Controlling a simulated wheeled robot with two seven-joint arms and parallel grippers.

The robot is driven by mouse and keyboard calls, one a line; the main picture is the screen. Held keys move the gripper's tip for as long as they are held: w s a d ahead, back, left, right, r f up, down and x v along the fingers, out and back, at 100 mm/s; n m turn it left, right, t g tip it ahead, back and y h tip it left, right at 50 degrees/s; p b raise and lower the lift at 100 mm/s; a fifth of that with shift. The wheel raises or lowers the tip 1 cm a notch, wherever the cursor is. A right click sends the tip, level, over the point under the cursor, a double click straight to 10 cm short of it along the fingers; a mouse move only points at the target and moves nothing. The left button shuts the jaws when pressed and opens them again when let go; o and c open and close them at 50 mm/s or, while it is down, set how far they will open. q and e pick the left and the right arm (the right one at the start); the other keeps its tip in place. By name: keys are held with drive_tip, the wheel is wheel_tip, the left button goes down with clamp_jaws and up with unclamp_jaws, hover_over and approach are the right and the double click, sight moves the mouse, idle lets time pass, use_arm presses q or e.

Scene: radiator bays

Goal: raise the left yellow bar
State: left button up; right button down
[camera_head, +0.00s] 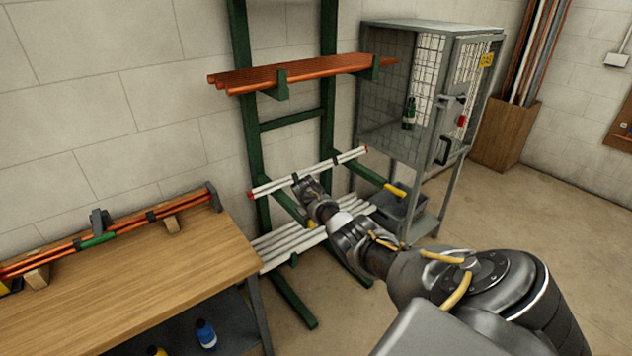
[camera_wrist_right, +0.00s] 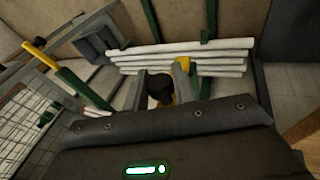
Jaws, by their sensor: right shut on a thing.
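The left yellow bar (camera_head: 311,225) shows as a small piece by the end of the rack's left green arm, largely hidden by my right arm. In the wrist view this yellow bar (camera_wrist_right: 184,66) shows beside the fingers, with a dark round end (camera_wrist_right: 160,88) between them. My right gripper (camera_head: 307,188) is at the front of the rack, close to the two white pipes (camera_head: 272,187). Its fingers (camera_wrist_right: 161,92) are shut on the bar's dark end. The right yellow bar (camera_head: 397,190) sticks out at the tip of the right green arm. My left gripper is not in view.
Several white pipes (camera_head: 308,241) lie low on the green rack (camera_head: 247,103). Copper pipes (camera_head: 302,75) rest above. A wire cage (camera_head: 386,87) stands at right, with a grey bin (camera_head: 402,207) beside the rack. A wooden bench (camera_head: 135,275) is at left.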

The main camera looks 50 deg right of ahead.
drive_tip(key=shift+w+d+r, duration=0.1)
drive_tip(key=shift+w+r, duration=0.1)
drive_tip(key=shift+r, duration=0.1)
drive_tip(key=c, duration=1.4)
unclamp_jaws()
drive_tip(key=shift+o, duration=1.2)
drive_tip(key=shift+s+f, duration=0.1)
drive_tip(key=shift+f, duration=0.1)
drive_tip(key=shift+a+r, duration=0.25)
drive_tip(key=shift+r, duration=0.25)
drive_tip(key=v, duration=0.9)
drive_tip(key=shift+a+r, duration=0.2)
drive_tip(key=shift+r, duration=0.1)
drive_tip(key=shift+s, duration=0.1)
